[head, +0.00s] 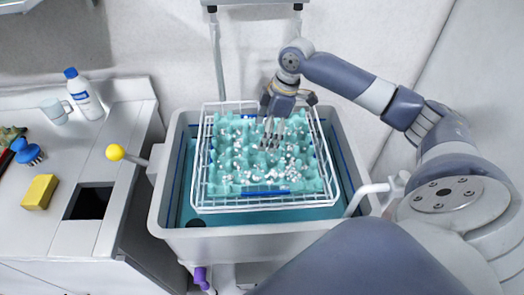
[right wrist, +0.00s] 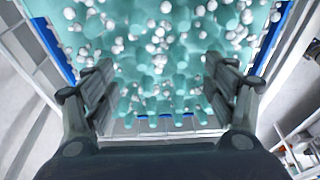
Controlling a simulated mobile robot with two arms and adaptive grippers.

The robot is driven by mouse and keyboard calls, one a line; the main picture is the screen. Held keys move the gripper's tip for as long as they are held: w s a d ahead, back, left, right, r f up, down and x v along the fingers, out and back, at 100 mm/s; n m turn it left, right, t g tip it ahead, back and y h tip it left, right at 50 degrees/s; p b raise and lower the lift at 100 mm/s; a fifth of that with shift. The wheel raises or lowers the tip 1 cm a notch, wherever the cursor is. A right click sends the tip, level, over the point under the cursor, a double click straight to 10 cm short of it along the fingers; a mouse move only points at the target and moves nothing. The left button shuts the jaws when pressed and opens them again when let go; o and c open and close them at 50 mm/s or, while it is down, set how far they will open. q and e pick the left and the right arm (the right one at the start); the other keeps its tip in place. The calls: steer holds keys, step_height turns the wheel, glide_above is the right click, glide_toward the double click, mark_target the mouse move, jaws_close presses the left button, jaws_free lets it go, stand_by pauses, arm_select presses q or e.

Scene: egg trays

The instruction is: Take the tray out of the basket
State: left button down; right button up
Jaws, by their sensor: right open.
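A teal egg tray (head: 228,178) sits in a white wire basket (head: 262,206) in the head view. White bits like foam or bubbles lie scattered over its pegs. The basket stands in a grey sink with teal water. My right gripper (head: 272,132) hangs over the back middle of the tray, pointing down. In the right wrist view the two fingers of the right gripper (right wrist: 162,85) are wide apart with nothing between them, and the tray (right wrist: 150,68) lies below. Whether the fingertips touch the tray I cannot tell. My left gripper is not in view.
The grey sink (head: 170,221) surrounds the basket. A white lever (head: 366,190) stands at its right and a yellow knob (head: 115,152) at its left. The left counter holds a bottle (head: 84,95), a cup (head: 56,110), a yellow sponge (head: 40,192) and a blue brush (head: 27,151).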

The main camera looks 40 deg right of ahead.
steer(key=shift+s+p+x, duration=0.25)
steer(key=shift+p+x, duration=0.35)
steer(key=shift+x, duration=1.65)
steer(key=shift+w+f, duration=0.15)
steer(key=shift+f, duration=0.1)
steer(key=c, duration=0.3)
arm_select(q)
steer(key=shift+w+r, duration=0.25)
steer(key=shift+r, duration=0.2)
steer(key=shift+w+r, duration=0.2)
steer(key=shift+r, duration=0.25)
arm_select(e)
steer(key=c, duration=1.2)
